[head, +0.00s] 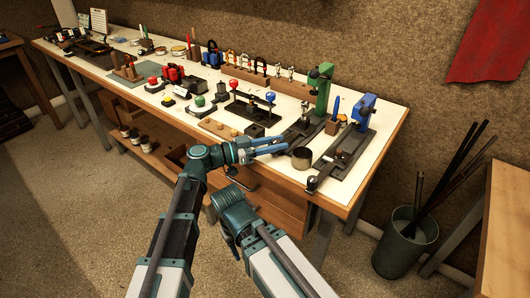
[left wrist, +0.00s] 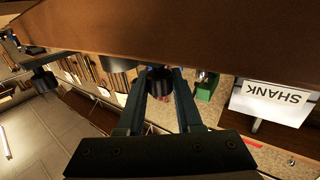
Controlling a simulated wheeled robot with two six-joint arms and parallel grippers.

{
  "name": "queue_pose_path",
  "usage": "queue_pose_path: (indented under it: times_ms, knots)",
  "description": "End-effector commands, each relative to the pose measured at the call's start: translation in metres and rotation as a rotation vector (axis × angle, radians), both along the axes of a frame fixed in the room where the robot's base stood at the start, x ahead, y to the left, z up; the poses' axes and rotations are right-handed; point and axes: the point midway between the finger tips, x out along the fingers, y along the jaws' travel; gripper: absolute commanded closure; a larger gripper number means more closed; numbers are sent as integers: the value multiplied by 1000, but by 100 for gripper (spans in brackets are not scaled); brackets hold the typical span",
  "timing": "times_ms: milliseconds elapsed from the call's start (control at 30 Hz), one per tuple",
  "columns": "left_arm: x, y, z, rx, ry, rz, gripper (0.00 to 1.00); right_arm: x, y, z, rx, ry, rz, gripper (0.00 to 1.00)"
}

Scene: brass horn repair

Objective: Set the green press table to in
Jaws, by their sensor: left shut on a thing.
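The green press (head: 322,88) stands toward the right end of the bench. Its dark table (head: 302,130) runs from it toward the front edge. My left gripper (head: 288,146) reaches in from the left at the front end of that table. In the left wrist view, its two fingers are shut on a dark round knob (left wrist: 160,82). In the head view the fingers hide this knob. How far in or out the table stands I cannot tell. My right arm shows low in the middle of the head view, but its fingers do not show.
The blue press (head: 364,110) with its own dark slide and front knob (head: 312,183) stands to the right. A brown cup (head: 302,158) stands close to my left fingertips. Several small tools crowd the bench to the left. A bin of rods (head: 405,245) stands on the floor.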

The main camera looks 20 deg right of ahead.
Motion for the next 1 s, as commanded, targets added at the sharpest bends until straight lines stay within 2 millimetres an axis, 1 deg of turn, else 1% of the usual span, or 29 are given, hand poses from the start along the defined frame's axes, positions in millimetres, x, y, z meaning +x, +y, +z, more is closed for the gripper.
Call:
queue_pose_path:
  times_ms: [33, 100, 367, 400, 533, 833, 933, 1000]
  knots:
    - [9, -8, 0, 0, 0, 0, 100, 0, 0, 0, 0, 0, 0, 50]
    - [11, -12, 0, 0, 0, 1, 100, 0, 0, 0, 0, 0, 0, 50]
    - [9, -11, 0, 0, 0, 2, 100, 0, 0, 0, 0, 0, 0, 50]
    - [9, -11, 0, 0, 0, 2, 59, 0, 0, 0, 0, 0, 0, 50]
    - [9, -11, 0, 0, 0, 2, 36, 0, 0, 0, 0, 0, 0, 50]
    - [9, -10, 0, 0, 0, 1, 36, 0, 0, 0, 0, 0, 0, 50]
    - [9, -3, 0, 0, 0, 3, 36, 0, 0, 0, 0, 0, 0, 50]
    - [7, 8, 0, 0, 0, 3, 36, 0, 0, 0, 0, 0, 0, 50]
